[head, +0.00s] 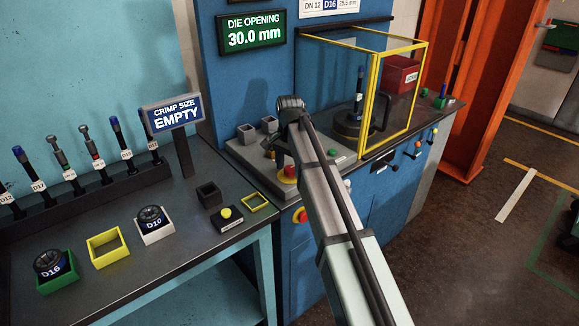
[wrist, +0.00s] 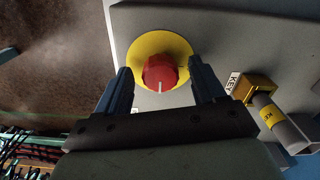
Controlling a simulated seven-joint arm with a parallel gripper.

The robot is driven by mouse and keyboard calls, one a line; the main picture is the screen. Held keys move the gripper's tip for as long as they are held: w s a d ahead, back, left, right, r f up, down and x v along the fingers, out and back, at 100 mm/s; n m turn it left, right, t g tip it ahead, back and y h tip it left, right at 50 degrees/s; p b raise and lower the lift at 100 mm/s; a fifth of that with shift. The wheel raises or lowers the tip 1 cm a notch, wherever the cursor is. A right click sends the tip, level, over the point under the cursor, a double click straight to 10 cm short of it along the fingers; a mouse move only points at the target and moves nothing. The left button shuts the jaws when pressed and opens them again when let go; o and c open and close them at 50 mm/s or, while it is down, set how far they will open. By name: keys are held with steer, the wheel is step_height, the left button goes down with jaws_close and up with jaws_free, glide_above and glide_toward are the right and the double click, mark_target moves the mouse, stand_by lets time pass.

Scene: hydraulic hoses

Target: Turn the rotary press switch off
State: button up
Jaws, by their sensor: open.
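The rotary press switch is a red knob (wrist: 160,73) on a round yellow plate (wrist: 135,52) in the wrist view. A white mark on the knob points toward the bottom of the picture. My gripper (wrist: 160,78) is open, with one dark finger on each side of the knob. There appear to be gaps between the fingers and the knob. In the head view the red switch (head: 290,171) shows on the grey press console, partly hidden by my gripper (head: 281,158).
A brass fitting with a yellow-tagged key piece (wrist: 258,93) stands right of the switch in the wrist view. In the head view a yellow-framed guard (head: 375,100) rises to the right on the console. A bench with die holders (head: 108,248) is at left.

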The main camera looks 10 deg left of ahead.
steer(key=shift+c, duration=0.5)
steer(key=c, duration=1)
steer(key=shift+o, duration=0.2)
steer(key=n, duration=0.4)
steer(key=shift+n, duration=0.3)
steer(key=n, duration=0.4)
steer(key=shift+d+n, duration=0.1)
steer(key=shift+n, duration=0.2)
steer(key=n, duration=0.4)
steer(key=shift+d+n, duration=0.1)
steer(key=shift+n, duration=2.3)
